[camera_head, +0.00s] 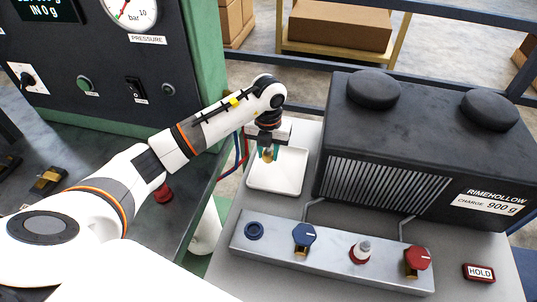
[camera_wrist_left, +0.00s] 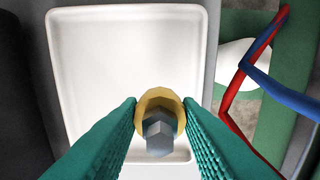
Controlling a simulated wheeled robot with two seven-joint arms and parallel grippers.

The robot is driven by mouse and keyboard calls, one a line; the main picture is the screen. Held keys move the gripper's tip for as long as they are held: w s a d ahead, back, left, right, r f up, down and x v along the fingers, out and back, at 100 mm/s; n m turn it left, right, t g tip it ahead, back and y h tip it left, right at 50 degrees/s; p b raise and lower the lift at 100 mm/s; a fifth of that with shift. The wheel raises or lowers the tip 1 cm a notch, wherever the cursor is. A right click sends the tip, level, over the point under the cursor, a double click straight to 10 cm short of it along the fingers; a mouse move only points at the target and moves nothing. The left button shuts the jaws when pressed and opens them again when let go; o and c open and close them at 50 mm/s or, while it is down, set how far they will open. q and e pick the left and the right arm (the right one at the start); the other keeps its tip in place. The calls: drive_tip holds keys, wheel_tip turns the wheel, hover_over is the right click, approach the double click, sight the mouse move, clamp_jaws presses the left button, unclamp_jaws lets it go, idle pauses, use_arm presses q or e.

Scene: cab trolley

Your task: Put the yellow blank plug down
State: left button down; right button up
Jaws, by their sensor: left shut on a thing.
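My left gripper (camera_head: 268,150) points down over the white tray (camera_head: 287,183). Its green fingers are shut on the yellow blank plug (camera_head: 266,158). In the left wrist view the plug (camera_wrist_left: 174,101) shows a yellow round body and a grey hexagonal end between the two fingertips (camera_wrist_left: 160,112). The plug is over the near part of the tray (camera_wrist_left: 100,60) in that view, and the tray looks otherwise empty. I cannot tell whether the plug touches the tray floor. My right gripper is not in view.
A black ribbed unit (camera_head: 400,150) stands right of the tray. In front is a metal manifold (camera_head: 330,266) with a blue ring port (camera_head: 254,230), a blue knob (camera_head: 304,234), a red-collared white fitting (camera_head: 361,249) and a red knob (camera_head: 418,259). Red and blue hoses (camera_wrist_left: 262,85) run beside the tray.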

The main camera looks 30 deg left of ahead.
use_arm(q)
drive_tip(key=shift+f, duration=1.05)
drive_tip(key=c, duration=1.1)
unclamp_jaws()
drive_tip(key=shift+f, duration=0.1)
drive_tip(key=shift+o, duration=0.2)
drive_tip(key=shift+r, duration=0.3)
wheel_tip(320, 180, up, 12)
drive_tip(key=shift+f+b, duration=0.15)
drive_tip(key=shift+b, duration=0.55)
